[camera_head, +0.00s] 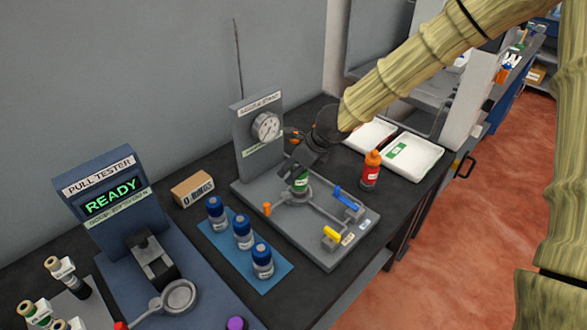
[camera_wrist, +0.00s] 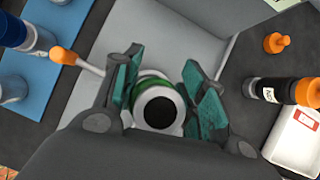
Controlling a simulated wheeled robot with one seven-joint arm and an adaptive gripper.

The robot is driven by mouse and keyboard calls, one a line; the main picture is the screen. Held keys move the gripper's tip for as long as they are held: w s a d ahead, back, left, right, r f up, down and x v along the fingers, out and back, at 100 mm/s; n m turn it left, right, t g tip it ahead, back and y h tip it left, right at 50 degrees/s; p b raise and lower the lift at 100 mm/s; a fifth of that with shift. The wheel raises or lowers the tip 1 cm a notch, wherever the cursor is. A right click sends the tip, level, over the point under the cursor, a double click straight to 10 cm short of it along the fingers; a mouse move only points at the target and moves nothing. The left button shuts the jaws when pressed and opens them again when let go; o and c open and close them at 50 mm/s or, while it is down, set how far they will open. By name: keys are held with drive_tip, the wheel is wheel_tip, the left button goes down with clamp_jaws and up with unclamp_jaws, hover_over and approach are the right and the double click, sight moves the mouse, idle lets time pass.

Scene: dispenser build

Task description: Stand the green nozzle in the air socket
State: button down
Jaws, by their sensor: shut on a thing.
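The green nozzle (camera_head: 300,182) is upright over the round grey socket (camera_head: 295,196) on the grey air stand plate. I cannot tell whether its foot is seated or just above. My gripper (camera_head: 302,170) comes down from above and is shut on it. In the wrist view the teal pads of my gripper (camera_wrist: 162,92) flank the nozzle (camera_wrist: 159,107), which shows a green band, a white rim and a dark round opening. The socket is mostly hidden beneath the nozzle and fingers.
The gauge panel (camera_head: 262,132) stands behind the plate. An orange-capped bottle (camera_head: 370,172) stands to the right, near white trays (camera_head: 412,155). Blue, yellow and orange levers (camera_head: 346,200) ring the plate. Blue-capped bottles (camera_head: 242,232) stand on a blue mat, left. The pull tester (camera_head: 110,195) reads READY.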

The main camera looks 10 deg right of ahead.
drive_tip(key=shift+f+b, duration=0.5)
idle(0.4)
drive_tip(key=c, duration=1.1)
unclamp_jaws()
drive_tip(key=shift+p+v, duration=3.4)
drive_tip(key=shift+v, duration=0.85)
drive_tip(key=shift+p+v, duration=1)
drive_tip(key=shift+v, duration=0.25)
